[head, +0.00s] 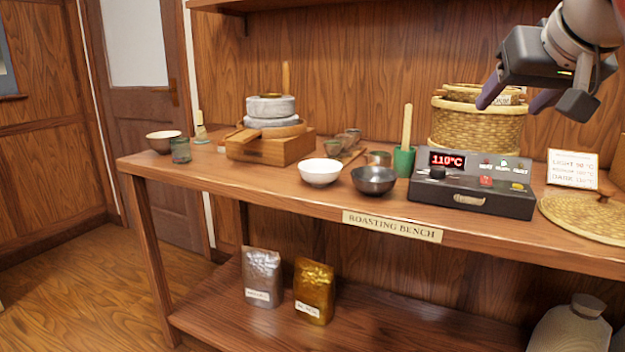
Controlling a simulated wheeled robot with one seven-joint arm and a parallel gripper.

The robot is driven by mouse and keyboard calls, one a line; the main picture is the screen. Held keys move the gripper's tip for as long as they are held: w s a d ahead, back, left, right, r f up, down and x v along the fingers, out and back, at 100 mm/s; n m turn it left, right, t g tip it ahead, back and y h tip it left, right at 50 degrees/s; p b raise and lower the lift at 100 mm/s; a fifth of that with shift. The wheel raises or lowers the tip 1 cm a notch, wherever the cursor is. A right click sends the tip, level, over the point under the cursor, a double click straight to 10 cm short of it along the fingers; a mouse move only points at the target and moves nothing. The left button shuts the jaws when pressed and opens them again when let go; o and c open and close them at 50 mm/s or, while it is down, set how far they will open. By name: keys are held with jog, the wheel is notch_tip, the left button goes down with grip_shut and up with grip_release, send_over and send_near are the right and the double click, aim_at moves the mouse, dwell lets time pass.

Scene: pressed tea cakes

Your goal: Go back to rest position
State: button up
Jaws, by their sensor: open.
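My gripper (515,101) is at the upper right of the head view, raised above the bench and in front of the woven baskets. Its two purple-grey fingers are spread apart, and nothing shows between them. The gripper appears clear of the bench top. Part of my arm runs out of the picture at the top right corner.
The roasting bench (290,196) carries a stone mill (270,108), a white bowl (319,172), a dark bowl (373,180), a green cup (403,161), a roaster reading 110°C (470,200), woven baskets (480,128) and a sign (572,169). Foil bags (262,277) stand below.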

jog(key=s+a+f+g, duration=0.1)
jog(key=s+a+f, duration=0.3)
jog(key=f, duration=0.8)
jog(key=s+a+f+g, duration=0.2)
jog(key=s+a+f, duration=0.2)
jog(key=f, duration=0.9)
jog(key=s+a+f+n+g, duration=0.1)
jog(key=s+a+f, duration=0.2)
jog(key=s+f, duration=0.4)
notch_tip(320, 180, down, 6)
jog(key=shift+s+a+f+g+y, duration=0.25)
jog(key=shift+a+g+y, duration=0.05)
jog(key=shift+a+g, duration=0.1)
